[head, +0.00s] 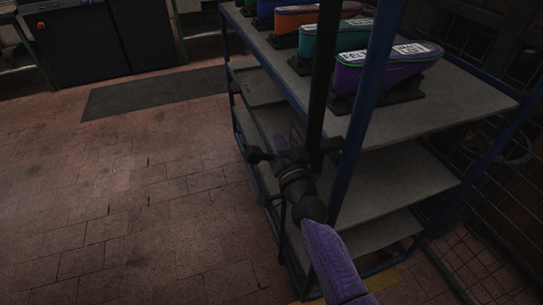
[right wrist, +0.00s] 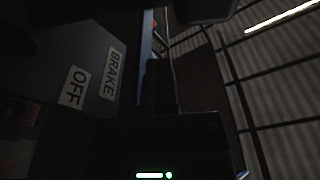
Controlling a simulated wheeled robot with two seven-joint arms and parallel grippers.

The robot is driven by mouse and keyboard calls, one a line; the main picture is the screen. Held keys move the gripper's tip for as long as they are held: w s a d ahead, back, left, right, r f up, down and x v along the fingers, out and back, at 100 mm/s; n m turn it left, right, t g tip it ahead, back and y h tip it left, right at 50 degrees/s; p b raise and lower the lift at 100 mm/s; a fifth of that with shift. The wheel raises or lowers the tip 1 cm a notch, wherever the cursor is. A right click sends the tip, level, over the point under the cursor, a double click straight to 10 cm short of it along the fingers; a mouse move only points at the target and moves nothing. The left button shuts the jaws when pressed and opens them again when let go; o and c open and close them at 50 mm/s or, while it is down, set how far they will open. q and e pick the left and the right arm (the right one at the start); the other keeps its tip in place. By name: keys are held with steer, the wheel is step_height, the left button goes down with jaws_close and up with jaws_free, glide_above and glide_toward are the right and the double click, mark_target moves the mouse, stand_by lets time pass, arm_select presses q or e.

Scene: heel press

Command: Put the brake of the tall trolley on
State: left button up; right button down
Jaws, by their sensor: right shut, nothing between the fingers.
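The tall trolley (head: 400,105) has a blue frame and grey shelves and stands right of centre in the head view. My right gripper (head: 284,152) is at the trolley's near side, about level with the middle shelf. It is shut and empty. In the right wrist view my dark fingers (right wrist: 158,85) point ahead past a grey panel. The panel bears a white BRAKE label (right wrist: 113,72) and a white OFF label (right wrist: 73,87). I cannot make out the brake lever or pedal itself, nor any contact with it. My left gripper is not in view.
Several coloured shoe-like pieces, including a purple one (head: 388,70), stand on the top shelf. A dark vertical bar (head: 322,80) rises near the gripper. Wire mesh (head: 465,260) is at the right. The brick floor (head: 120,210) at the left is clear around a dark mat (head: 150,92).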

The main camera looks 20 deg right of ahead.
mark_target(270, 157)
steer(key=shift+w+f+b, duration=0.3)
steer(key=shift+w, duration=0.55)
steer(key=a+f, duration=0.1)
steer(key=s+a+f+b, duration=0.1)
steer(key=shift+f, duration=0.4)
steer(key=shift+f+b, duration=0.1)
steer(key=shift+b, duration=0.2)
steer(key=shift+a+f+n, duration=0.15)
steer(key=shift+n, duration=0.35)
